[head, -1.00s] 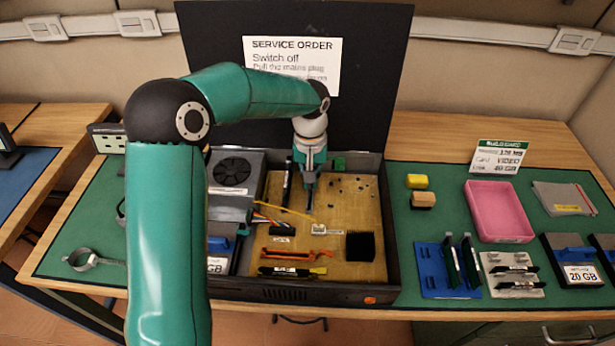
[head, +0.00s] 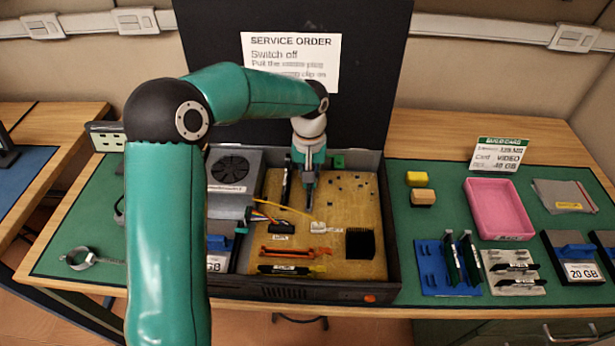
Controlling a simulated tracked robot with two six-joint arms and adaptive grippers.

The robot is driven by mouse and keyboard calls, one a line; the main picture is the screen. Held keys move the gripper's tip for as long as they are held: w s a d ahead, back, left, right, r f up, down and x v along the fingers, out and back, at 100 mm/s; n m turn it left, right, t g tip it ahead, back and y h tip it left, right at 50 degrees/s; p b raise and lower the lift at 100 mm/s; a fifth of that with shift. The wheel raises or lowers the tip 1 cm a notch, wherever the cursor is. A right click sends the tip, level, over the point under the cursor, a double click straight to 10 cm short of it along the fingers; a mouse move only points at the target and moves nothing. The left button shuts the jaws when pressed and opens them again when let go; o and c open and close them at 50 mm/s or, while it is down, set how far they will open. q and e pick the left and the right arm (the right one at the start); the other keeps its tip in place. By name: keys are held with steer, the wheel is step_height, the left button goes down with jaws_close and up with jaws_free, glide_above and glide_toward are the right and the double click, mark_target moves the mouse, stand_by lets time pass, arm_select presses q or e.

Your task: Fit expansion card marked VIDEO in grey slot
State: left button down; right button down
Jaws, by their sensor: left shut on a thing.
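My left gripper (head: 309,198) points down over the tan circuit board (head: 350,205) inside the open computer case. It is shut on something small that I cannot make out. A small pale piece with a label (head: 320,228) lies just below its fingertips; I cannot tell if they touch. An orange slot (head: 297,253) and a dark slot with a yellow end (head: 290,270) lie nearer the front. Two dark upright cards (head: 450,264) stand in a blue rack (head: 432,275) at the right. Their markings are unreadable, and I cannot identify the VIDEO card or grey slot. My right gripper is not in view.
A black heatsink (head: 360,243), a fan unit (head: 232,170) and a yellow cable (head: 285,206) are in the case. A pink tray (head: 497,208), a grey holder (head: 513,273) and drives (head: 576,257) lie to the right. A black panel (head: 215,80) rises behind.

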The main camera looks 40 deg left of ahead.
arm_select(q)
steer(key=shift+f+b, duration=0.95)
steer(key=shift+f, duration=0.3)
stand_by(1.7)
steer(key=c, duration=1.2)
jaws_free()
steer(key=o, duration=0.3)
steer(key=shift+w, duration=0.1)
steer(key=shift+r+p, duration=0.5)
steer(key=shift+r, duration=0.25)
steer(key=shift+r+p, duration=2.15)
steer(key=shift+r, duration=0.75)
